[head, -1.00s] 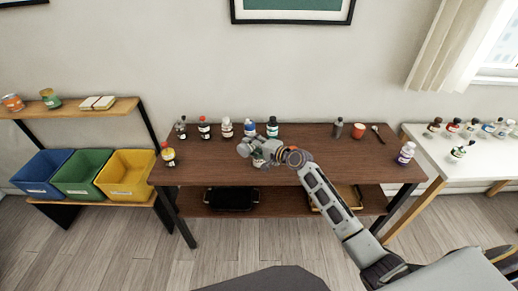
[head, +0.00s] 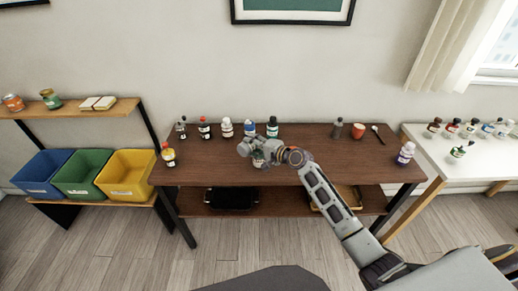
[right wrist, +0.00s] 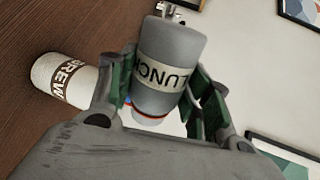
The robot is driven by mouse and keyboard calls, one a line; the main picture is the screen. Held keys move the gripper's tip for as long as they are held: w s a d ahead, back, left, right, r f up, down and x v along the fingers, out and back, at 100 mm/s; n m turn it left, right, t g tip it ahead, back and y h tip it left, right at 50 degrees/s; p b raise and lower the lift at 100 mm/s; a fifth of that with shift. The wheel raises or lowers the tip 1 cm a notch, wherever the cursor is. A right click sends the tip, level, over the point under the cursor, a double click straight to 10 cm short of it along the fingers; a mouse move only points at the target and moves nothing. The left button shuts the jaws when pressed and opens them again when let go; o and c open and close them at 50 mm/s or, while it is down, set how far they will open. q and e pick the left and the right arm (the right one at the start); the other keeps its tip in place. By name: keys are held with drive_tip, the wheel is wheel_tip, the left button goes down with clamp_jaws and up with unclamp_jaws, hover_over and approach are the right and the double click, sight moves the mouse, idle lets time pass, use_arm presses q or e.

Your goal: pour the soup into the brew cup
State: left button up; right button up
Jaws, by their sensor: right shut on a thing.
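My right gripper (head: 250,151) is above the brown table (head: 320,170), left of its middle. In the right wrist view its fingers (right wrist: 158,90) are shut on a grey container (right wrist: 168,65) with a pale band reading LUNCH. The brew cup (right wrist: 62,80), white with a brown BREW band, stands on the table just left of the held container in that view. The container is tilted well over compared with the cup, and a gap shows between them. Whether any soup is flowing cannot be seen. My left gripper is not in view.
Several bottles, including a green one (head: 272,127), stand along the table's back. The right-hand tabletop is largely clear.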

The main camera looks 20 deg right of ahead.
drive_tip(key=shift+w+d+r+m+p, duration=0.25)
drive_tip(key=shift+r+m+p, duration=0.3)
drive_tip(key=shift+m+p, duration=0.2)
idle(0.8)
drive_tip(key=shift+s+y, duration=0.1)
drive_tip(key=shift+y, duration=0.2)
drive_tip(key=shift+s+a+f+n+b, duration=0.1)
drive_tip(key=shift+a+f+n+b, duration=0.05)
drive_tip(key=shift+f+n+b, duration=0.35)
drive_tip(key=shift+s+a+f+n+b, duration=0.15)
drive_tip(key=shift+f+n+b, duration=0.2)
drive_tip(key=shift+b, duration=0.2)
drive_tip(key=shift+a+r+n+h, duration=0.1)
drive_tip(key=shift+r+n+h, duration=0.5)
drive_tip(key=shift+n, duration=0.1)
drive_tip(key=shift+f, duration=0.1)
